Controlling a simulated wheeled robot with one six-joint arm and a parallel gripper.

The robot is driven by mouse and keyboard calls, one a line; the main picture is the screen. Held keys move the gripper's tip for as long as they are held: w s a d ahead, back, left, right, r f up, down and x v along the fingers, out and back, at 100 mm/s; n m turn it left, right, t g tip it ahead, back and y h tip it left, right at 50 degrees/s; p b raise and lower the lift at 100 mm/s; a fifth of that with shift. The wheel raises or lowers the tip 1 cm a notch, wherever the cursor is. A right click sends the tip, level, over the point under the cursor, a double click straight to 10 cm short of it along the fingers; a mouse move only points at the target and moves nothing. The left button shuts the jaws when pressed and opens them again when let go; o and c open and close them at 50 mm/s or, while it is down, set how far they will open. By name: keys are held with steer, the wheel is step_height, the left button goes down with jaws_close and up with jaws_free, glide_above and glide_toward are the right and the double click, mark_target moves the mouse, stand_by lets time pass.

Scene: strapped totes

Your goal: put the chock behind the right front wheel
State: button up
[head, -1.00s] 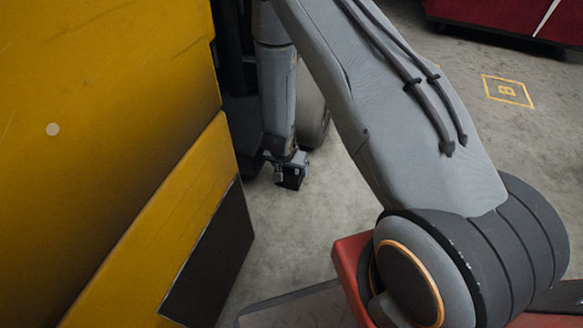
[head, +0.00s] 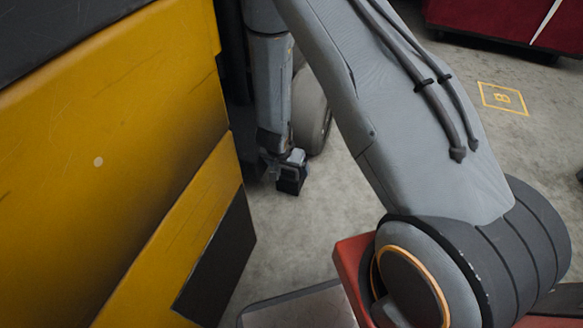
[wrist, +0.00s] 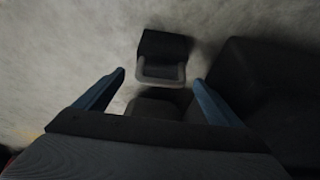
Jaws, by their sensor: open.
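My gripper (head: 284,172) hangs low beside the yellow vehicle, next to a grey wheel (head: 314,112) partly hidden by my arm. In the wrist view my gripper (wrist: 160,77) is open, its two blue fingers apart. A dark block with a grey raised edge, apparently the chock (wrist: 166,48), lies on the floor just beyond and between the fingertips. The fingers do not appear to grip it. In the head view I cannot clearly tell the chock from the dark gripper parts. A dark rounded shape (wrist: 265,75), possibly the wheel, is to the right.
The yellow vehicle body (head: 110,150) fills the left side, with a dark panel (head: 218,255) at its lower corner. Bare concrete lies right of the gripper. A yellow floor marking (head: 502,98) and a red object (head: 500,20) are farther right.

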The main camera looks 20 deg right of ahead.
steer(key=shift+p+v, duration=0.75)
steer(key=shift+v, duration=1.1)
